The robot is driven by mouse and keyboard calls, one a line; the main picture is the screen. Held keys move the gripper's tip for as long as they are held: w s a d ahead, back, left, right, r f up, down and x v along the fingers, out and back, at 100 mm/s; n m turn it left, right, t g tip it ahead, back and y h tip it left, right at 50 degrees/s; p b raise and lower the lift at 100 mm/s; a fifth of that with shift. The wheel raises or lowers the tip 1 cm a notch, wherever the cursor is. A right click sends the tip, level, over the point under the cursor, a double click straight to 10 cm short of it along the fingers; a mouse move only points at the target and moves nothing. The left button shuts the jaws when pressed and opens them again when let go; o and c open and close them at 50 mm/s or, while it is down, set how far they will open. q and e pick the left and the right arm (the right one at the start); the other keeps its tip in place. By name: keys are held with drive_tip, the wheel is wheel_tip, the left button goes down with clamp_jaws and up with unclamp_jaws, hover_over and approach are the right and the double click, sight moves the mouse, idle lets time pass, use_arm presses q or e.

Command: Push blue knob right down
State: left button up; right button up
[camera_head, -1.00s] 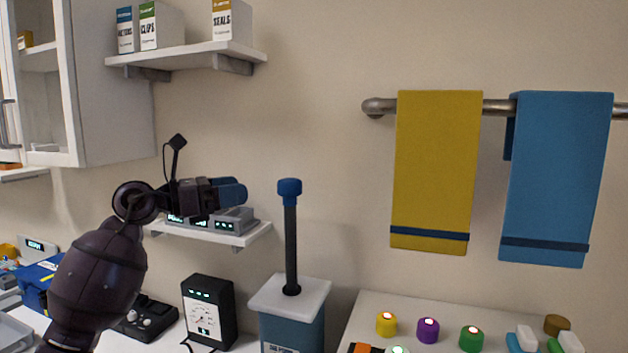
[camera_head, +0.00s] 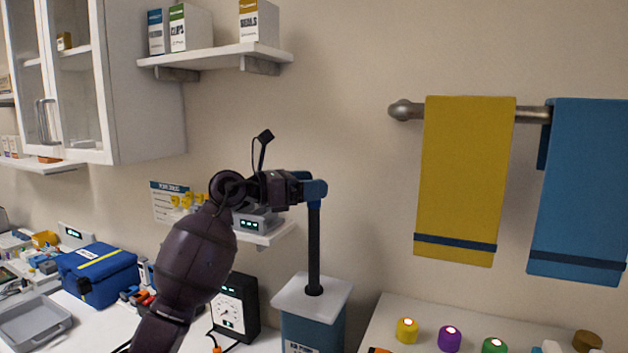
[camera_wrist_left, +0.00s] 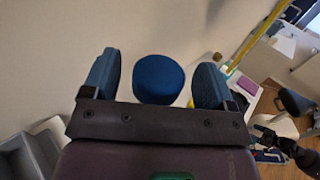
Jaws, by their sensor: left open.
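The blue knob (camera_wrist_left: 158,78) caps a dark upright rod (camera_head: 314,245) that rises from a blue box with a white top (camera_head: 312,297). My left gripper (camera_head: 312,187) is at the height of the knob, at the top of the rod. In the left wrist view, my left gripper (camera_wrist_left: 156,82) is open. The knob lies between its two blue fingers, with a gap on each side. In the head view the fingers largely cover the knob. A dark arm-like shape at the right of the wrist view may be my right arm, but its jaws are unclear.
A small shelf with a grey device (camera_head: 258,222) is behind my left arm. A black gauge box (camera_head: 236,308) stands left of the blue box. Yellow (camera_head: 407,330), purple (camera_head: 449,338) and green buttons are on the right counter. Towels (camera_head: 462,180) hang above it.

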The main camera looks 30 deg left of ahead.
use_arm(q)
drive_tip(key=shift+w+d, duration=0.4)
drive_tip(key=shift+w, duration=0.05)
use_arm(e)
drive_tip(key=shift+r, duration=0.1)
use_arm(q)
drive_tip(key=c, duration=1.3)
wheel_tip(320, 180, down, 19)
drive_tip(key=b, duration=1)
drive_tip(key=shift+f, duration=0.1)
drive_tip(key=shift+f+b, duration=0.25)
drive_tip(key=shift+b, duration=0.05)
drive_tip(key=shift+f, duration=0.35)
use_arm(e)
wheel_tip(320, 180, down, 11)
drive_tip(key=shift+s, duration=0.2)
